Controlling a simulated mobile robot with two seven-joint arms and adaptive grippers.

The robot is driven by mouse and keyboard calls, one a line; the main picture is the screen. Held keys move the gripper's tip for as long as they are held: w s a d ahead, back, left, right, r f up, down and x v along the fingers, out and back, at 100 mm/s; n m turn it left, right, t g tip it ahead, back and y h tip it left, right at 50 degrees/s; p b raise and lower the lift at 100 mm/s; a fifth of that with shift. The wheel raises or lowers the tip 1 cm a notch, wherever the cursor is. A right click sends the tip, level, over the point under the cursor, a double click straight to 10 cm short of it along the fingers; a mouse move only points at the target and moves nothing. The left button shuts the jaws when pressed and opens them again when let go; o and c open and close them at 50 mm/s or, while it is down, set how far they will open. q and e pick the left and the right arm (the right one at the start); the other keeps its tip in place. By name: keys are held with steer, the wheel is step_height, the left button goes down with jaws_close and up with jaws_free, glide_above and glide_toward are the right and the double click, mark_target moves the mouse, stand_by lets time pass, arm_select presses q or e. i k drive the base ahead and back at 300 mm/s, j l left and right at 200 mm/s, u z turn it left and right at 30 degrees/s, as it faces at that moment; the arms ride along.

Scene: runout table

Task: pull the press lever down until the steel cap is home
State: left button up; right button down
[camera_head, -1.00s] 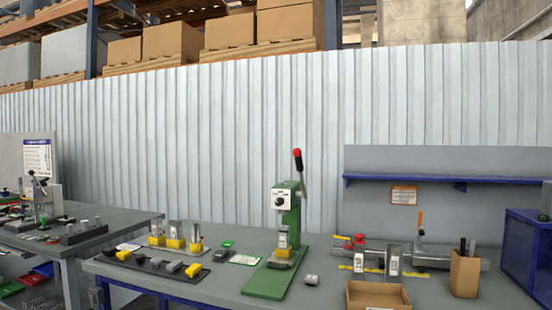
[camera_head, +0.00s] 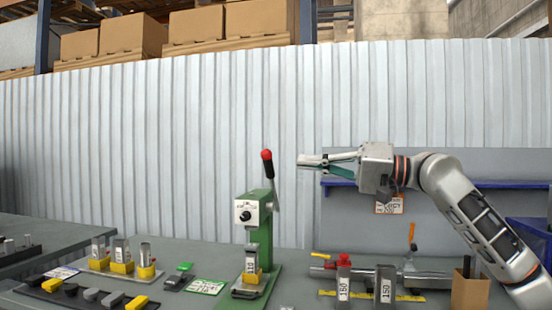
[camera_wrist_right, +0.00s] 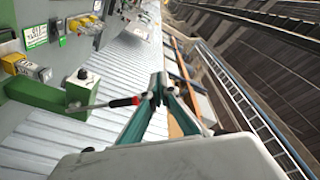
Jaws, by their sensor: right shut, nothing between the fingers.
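The green press (camera_head: 258,225) stands on the table in the middle of the head view. Its lever (camera_head: 268,170), black with a red knob, points up and leans slightly left. A workpiece labelled 110 (camera_head: 251,262) stands under the ram in a yellow holder; I cannot tell a steel cap on it. My right gripper (camera_head: 302,161) is shut and empty, to the right of the lever at about knob height and apart from it. In the right wrist view the lever (camera_wrist_right: 108,104) lies left of the fingertips (camera_wrist_right: 158,82). My left gripper is not in view.
Yellow-based blocks (camera_head: 122,257) and a dark rail of small parts (camera_head: 80,295) stand left of the press. A clamp fixture with a steel bar (camera_head: 430,279), labelled 150 blocks (camera_head: 385,285) and a cardboard box (camera_head: 470,290) stand right. A blue shelf edge (camera_head: 480,184) runs behind my right arm.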

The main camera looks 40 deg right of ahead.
mark_target(267, 154)
steer(key=i+l, duration=0.65)
steer(key=l, duration=0.2)
